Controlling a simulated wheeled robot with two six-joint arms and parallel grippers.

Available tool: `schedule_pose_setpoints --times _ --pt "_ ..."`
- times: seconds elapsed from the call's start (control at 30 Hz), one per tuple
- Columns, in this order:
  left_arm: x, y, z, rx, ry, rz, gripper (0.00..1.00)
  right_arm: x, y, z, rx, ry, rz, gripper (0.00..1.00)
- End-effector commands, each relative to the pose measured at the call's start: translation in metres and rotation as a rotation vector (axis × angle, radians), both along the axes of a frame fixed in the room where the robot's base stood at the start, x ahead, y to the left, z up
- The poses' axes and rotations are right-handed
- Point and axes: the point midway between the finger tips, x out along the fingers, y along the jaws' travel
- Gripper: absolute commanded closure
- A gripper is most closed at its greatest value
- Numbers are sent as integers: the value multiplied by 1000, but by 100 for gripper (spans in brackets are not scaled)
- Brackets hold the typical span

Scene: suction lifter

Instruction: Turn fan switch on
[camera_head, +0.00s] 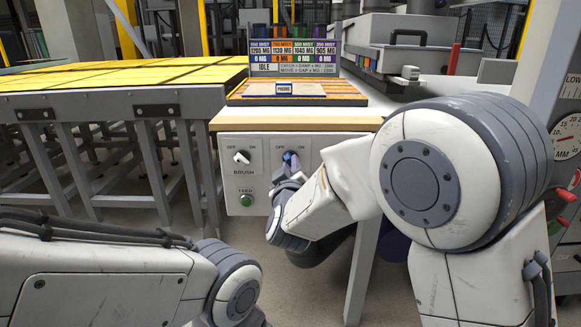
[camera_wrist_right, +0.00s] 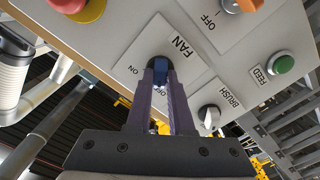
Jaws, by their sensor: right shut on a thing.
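The fan switch (camera_wrist_right: 160,66) is a dark blue knob on the light grey panel (camera_wrist_right: 118,25), with FAN, ON and OFF printed around it. My right gripper (camera_wrist_right: 160,72) has its purple fingers on either side of the knob and is shut on it. The fingers hide part of the knob, so I cannot tell which mark it points to. In the head view my right gripper (camera_head: 290,160) reaches the panel front, and the knob is mostly hidden behind it. My left gripper is out of view; only its arm shows at the lower left.
The white brush switch (camera_head: 241,157) sits left of the fan switch, above the green feed button (camera_head: 245,200). A display (camera_head: 293,58) reading IDLE stands on the bench.

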Motion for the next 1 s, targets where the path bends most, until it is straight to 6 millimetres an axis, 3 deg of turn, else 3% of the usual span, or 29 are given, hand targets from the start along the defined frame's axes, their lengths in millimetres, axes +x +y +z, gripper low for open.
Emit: schedule_pose_setpoints --times 1.0 --pt "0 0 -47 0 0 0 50 -1 1 -4 940 2 1 100"
